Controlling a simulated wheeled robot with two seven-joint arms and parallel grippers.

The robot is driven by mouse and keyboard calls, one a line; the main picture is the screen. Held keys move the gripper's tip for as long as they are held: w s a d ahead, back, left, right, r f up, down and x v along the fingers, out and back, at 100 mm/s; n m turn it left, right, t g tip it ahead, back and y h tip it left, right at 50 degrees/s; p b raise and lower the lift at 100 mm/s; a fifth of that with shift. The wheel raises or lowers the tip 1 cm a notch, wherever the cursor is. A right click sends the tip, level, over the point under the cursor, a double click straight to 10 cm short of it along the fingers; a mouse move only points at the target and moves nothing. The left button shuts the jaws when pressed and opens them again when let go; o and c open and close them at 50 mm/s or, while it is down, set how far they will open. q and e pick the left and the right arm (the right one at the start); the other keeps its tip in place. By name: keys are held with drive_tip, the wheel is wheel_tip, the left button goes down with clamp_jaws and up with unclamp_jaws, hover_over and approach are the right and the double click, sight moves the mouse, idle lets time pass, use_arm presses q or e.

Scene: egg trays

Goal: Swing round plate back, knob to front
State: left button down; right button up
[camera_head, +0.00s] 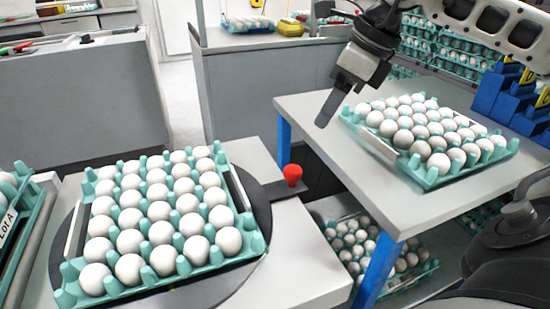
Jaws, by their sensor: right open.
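A dark round plate (257,204) sits on a light grey table at the left. A teal egg tray (250,246) full of white eggs rests on it. A red knob (292,172) stands on a dark arm that sticks out from the plate's right side, over the table's edge. My right gripper (326,121) comes in from the upper right and is open and empty. In the picture it is above and right of the red knob, apart from it. My left gripper is not in view.
A second egg tray (433,181) stands on a blue-legged grey table (300,103) at the right. Blue holders (497,88) stand at its far right. More egg trays (345,243) sit on a shelf below. Part of a tray labelled Lot A (8,226) shows at the left edge.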

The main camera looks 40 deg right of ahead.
sight(293, 169)
drive_tip(key=x, duration=1.4)
drive_tip(key=shift+s+f+b, duration=0.15)
drive_tip(key=shift+f+b, duration=0.2)
drive_tip(key=shift+b, duration=0.05)
drive_tip(key=shift+f, duration=0.4)
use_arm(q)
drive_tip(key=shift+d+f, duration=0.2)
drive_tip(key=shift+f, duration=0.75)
use_arm(e)
drive_tip(key=shift+w, duration=0.2)
clamp_jaws()
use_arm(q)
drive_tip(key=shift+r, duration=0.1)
use_arm(e)
drive_tip(key=shift+a, duration=0.1)
